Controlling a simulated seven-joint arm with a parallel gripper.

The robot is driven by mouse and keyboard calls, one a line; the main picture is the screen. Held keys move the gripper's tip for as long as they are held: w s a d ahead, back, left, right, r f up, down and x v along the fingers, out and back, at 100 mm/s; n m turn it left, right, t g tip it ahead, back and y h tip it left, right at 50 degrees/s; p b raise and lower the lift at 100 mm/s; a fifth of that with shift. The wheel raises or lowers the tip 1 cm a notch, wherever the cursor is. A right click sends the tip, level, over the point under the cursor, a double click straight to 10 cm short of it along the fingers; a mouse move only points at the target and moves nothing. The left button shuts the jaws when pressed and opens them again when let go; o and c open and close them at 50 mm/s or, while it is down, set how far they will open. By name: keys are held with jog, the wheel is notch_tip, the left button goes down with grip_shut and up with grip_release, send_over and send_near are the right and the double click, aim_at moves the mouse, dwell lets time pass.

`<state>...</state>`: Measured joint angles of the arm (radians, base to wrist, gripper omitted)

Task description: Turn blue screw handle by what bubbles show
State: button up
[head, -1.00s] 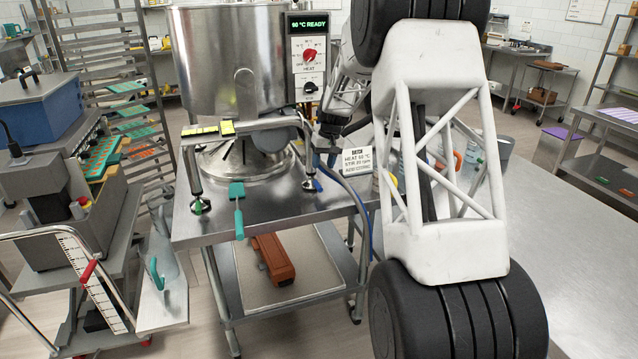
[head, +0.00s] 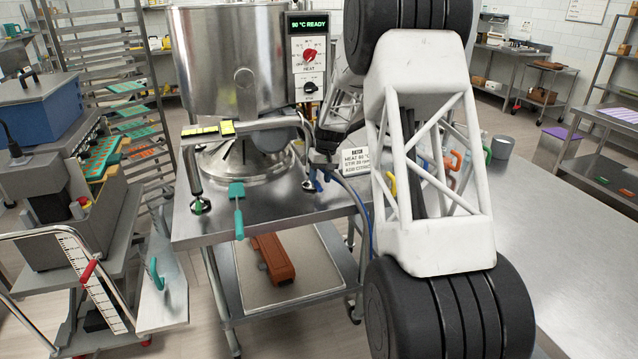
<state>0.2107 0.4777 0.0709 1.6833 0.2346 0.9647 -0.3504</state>
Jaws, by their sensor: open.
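A blue screw handle (head: 310,186) sits at the foot of the right leg of the grey support frame (head: 262,124), on the steel table. Two yellow level vials (head: 208,130) lie on the frame's left end; their bubbles are too small to read. A green screw handle (head: 200,206) is at the left leg's foot. My gripper (head: 322,172) is open, pointing down just above and right of the blue handle. Its fingertips are small and partly merge with the blue parts, so I cannot tell whether they touch the handle.
A steel kettle (head: 228,60) with a control panel (head: 309,75) stands behind the frame. A batch card (head: 356,160) stands to the right, partly behind my arm. A teal spatula (head: 238,205) overhangs the table's front edge. A blue hose (head: 362,215) hangs near the gripper.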

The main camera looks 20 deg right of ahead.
jog(key=shift+a+f, duration=0.25)
jog(key=shift+f, duration=0.9)
grip_shut()
